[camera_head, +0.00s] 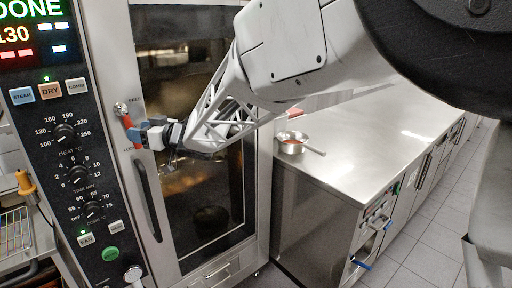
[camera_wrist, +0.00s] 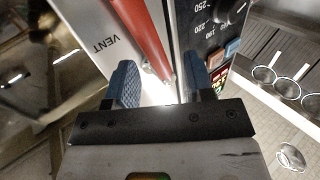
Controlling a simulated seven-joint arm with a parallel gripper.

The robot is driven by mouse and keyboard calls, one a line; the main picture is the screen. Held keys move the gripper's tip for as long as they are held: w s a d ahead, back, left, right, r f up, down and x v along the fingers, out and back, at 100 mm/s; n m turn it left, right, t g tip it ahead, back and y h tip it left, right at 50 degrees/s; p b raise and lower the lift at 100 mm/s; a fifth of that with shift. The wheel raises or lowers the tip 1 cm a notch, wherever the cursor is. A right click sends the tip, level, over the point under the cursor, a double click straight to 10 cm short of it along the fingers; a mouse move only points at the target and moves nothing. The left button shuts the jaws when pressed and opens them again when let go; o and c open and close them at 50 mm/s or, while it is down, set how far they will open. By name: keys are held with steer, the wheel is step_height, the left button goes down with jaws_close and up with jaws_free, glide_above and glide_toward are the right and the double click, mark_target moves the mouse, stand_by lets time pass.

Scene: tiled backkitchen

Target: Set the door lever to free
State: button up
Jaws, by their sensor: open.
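The red door lever (camera_head: 129,127) is on the steel oven door frame, right of the control panel. It hangs from a round metal pivot (camera_head: 121,108) and slopes down slightly to the right. Small labels lie above it and below it, too small to read surely. My gripper (camera_head: 146,135) is at the lever's lower part, coming from the right. Whether a finger touches the lever is unclear.
A black vertical door handle (camera_head: 147,200) is just below my gripper. The control panel (camera_head: 65,150) with knobs and buttons is close on the left. The tiled floor at right is clear.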

steer(key=s+d+f+m+t+h, duration=0.1)
steer(key=d+m+t+h, duration=0.3)
steer(key=d, duration=1.1)
steer(key=s+d+f+m+t+h, duration=0.1)
steer(key=d+m+t+h, duration=0.3)
steer(key=d, duration=1.1)
steer(key=shift+f+m+h, duration=0.45)
steer(key=shift+m+h, duration=0.55)
steer(key=shift+h, duration=1.1)
steer(key=shift+a, duration=0.1)
